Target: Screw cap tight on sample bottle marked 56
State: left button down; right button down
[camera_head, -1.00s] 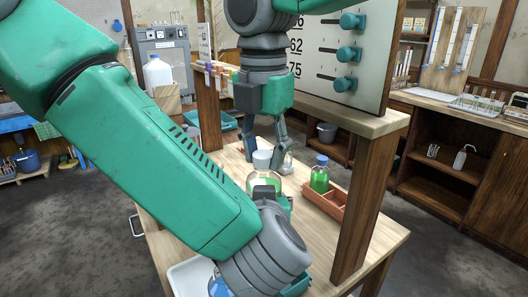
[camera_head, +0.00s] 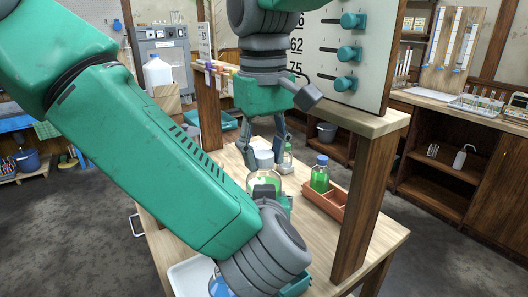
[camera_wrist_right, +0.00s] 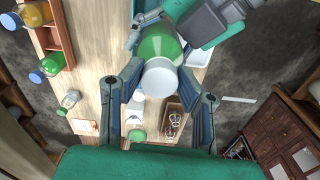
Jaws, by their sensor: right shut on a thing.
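The sample bottle (camera_head: 262,184), with green liquid, stands on the wooden table; the right wrist view shows it from above (camera_wrist_right: 159,44). No number is readable on it. Its pale cap (camera_head: 264,158) sits at the bottle's top and shows large in the wrist view (camera_wrist_right: 161,77). My right gripper (camera_head: 264,150) comes down from above, its two fingers on opposite sides of the cap, shut on it; the fingers also show in the wrist view (camera_wrist_right: 161,76). My left gripper (camera_head: 272,192) is around the bottle's body, low down, and appears shut on it; the left forearm hides part of the table.
A green bottle with a blue cap (camera_head: 320,175) stands in an orange-brown rack (camera_head: 335,209) right of the sample bottle. A small clear bottle (camera_head: 286,160) stands just behind. A wooden post (camera_head: 355,215) and numbered board (camera_head: 350,50) rise close on the right. A white tray (camera_head: 190,279) lies at front.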

jog(key=shift+w+r, duration=0.1)
jog(key=shift+w, duration=0.05)
jog(key=c, duration=1.2)
grip_release()
jog(key=shift+o, duration=0.2)
jog(key=shift+r, duration=2.2)
jog(key=shift+c, duration=0.5)
